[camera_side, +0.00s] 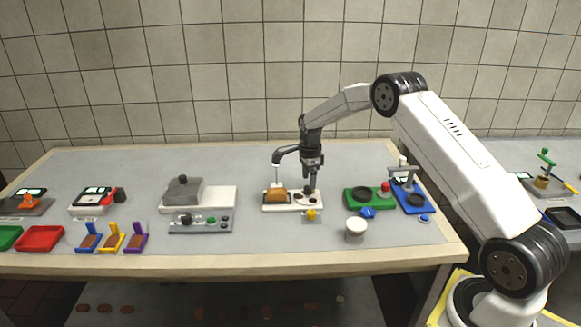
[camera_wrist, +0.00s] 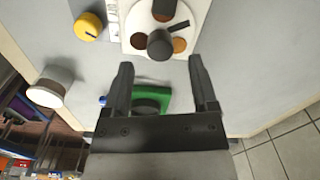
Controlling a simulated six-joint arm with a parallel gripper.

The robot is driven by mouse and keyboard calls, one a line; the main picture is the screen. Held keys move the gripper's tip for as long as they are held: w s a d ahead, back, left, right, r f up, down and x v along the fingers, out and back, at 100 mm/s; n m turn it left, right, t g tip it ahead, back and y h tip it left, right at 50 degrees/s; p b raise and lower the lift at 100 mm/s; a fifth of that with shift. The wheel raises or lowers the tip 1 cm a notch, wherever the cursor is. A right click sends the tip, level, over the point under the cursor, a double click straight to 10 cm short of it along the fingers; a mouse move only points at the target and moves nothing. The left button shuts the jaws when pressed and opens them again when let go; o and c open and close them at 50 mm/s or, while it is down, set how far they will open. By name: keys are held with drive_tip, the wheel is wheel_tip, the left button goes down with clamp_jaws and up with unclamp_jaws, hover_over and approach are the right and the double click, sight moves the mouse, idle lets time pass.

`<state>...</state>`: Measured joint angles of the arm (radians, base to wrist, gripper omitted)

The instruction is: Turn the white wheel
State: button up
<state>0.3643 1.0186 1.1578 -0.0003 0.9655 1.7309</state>
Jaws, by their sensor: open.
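The white wheel (camera_wrist: 138,22) is a flat disc with brown, orange and dark round spots and a dark grey knob (camera_wrist: 160,44) standing on it. In the side view the wheel (camera_side: 304,201) lies on the right part of a pale station, partly covered. My gripper (camera_wrist: 159,62) is open, with its two dark fingers apart. In the wrist view the knob appears just beyond the fingertips, roughly centred between them; I cannot tell whether they touch. In the side view my gripper (camera_side: 312,162) points down above the wheel.
A dark spout (camera_side: 281,154) stands over a tan block (camera_side: 276,196) left of the wheel. A yellow knob (camera_side: 311,214) is in front. A white round-topped object (camera_side: 356,226), a green station (camera_side: 358,203) and a blue station (camera_side: 414,205) stand to the right.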

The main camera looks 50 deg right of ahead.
sight(308, 193)
drive_tip(key=shift+f, duration=1.5)
clamp_jaws()
